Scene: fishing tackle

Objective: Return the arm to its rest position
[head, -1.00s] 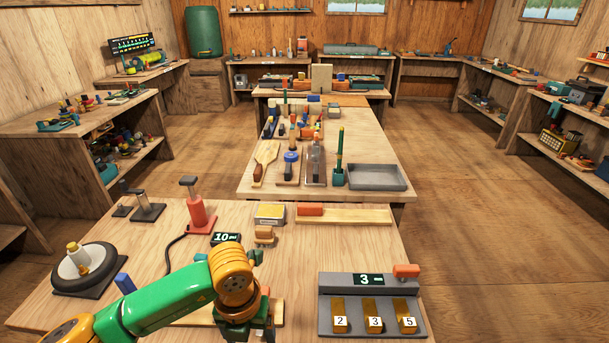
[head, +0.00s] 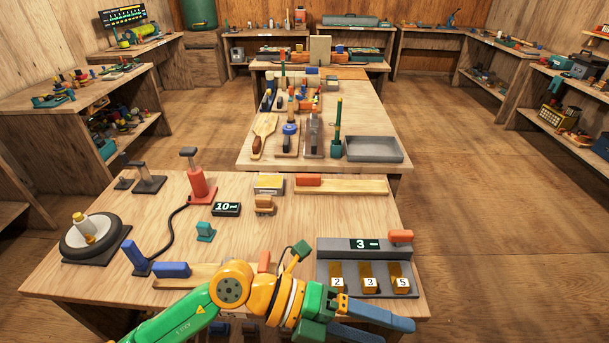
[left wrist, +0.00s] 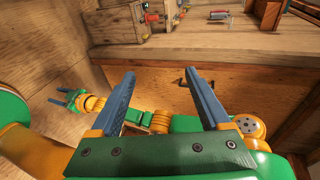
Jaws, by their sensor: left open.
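My left gripper (head: 398,331) is low at the front right of the near workbench (head: 130,200) in the head view. Its arm reaches in from the lower left, and its blue-grey fingers point right, in front of the grey box with slots marked 2, 3 and 5 (head: 326,277). In the left wrist view, the left gripper (left wrist: 160,74) has its fingers spread, with nothing between them. My other arm also shows there, and its small right gripper (left wrist: 65,98) is at the far left, too small to judge. The right gripper is outside the head view.
A blue block (head: 171,270) and a wooden board lie just behind my left arm. A blue upright piece (head: 136,257), a teal block (head: 205,231) and a reel on a dark base (head: 95,240) stand left. The bench's middle is mostly clear.

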